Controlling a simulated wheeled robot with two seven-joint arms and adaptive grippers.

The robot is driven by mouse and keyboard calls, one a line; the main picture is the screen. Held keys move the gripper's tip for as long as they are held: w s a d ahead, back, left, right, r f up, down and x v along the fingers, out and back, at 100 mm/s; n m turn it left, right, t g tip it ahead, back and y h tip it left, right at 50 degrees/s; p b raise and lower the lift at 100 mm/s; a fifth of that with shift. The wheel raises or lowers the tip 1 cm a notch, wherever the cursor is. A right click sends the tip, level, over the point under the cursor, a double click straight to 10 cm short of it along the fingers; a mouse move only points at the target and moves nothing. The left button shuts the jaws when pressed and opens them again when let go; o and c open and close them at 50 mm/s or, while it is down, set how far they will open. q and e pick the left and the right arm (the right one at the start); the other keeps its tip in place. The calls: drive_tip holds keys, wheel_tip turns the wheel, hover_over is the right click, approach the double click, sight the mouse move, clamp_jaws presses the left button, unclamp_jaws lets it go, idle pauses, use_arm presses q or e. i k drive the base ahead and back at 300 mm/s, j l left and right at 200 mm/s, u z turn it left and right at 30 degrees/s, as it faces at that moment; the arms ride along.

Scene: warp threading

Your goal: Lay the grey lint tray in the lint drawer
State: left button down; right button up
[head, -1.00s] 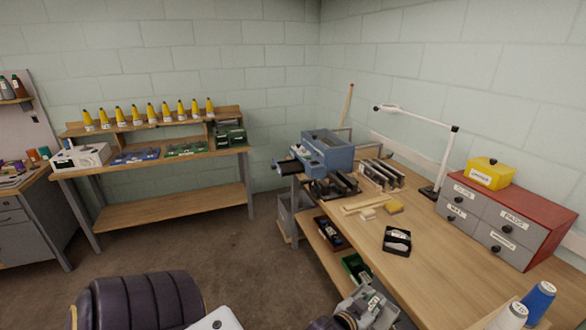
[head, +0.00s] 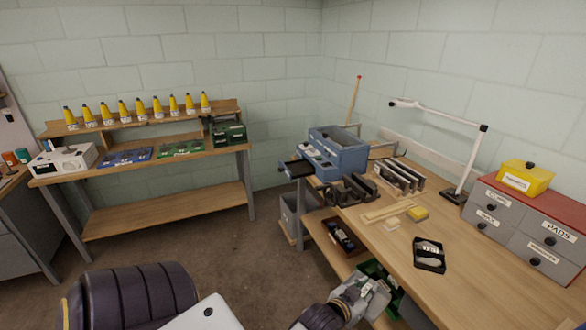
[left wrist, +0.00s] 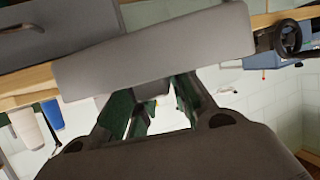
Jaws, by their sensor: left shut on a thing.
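My left gripper (head: 352,290) shows at the bottom of the head view, in front of the workbench's front edge. It is shut on a grey piece, the lint tray (head: 376,303). In the left wrist view the tray is a broad, plain grey slab (left wrist: 155,48) across the fingertips (left wrist: 150,100), tilted in the picture and in the air. A small dark open drawer (head: 298,169) sticks out from the left of the blue machine (head: 345,152); it looks like the lint drawer, but I cannot read a label. The tray is well apart from it. My right gripper is not in view.
The workbench (head: 455,290) holds a black tray (head: 429,256), a yellow block (head: 418,213), metal racks (head: 400,177), a lamp (head: 472,165) and a grey drawer cabinet (head: 510,233). A lower shelf holds a brown bin (head: 341,236). Open floor (head: 240,240) lies left of the bench.

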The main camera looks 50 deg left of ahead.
sight(298, 170)
drive_tip(key=i+j, duration=0.1)
drive_tip(key=j, duration=1.6)
drive_tip(key=i+j, duration=0.1)
drive_tip(key=j, duration=1.6)
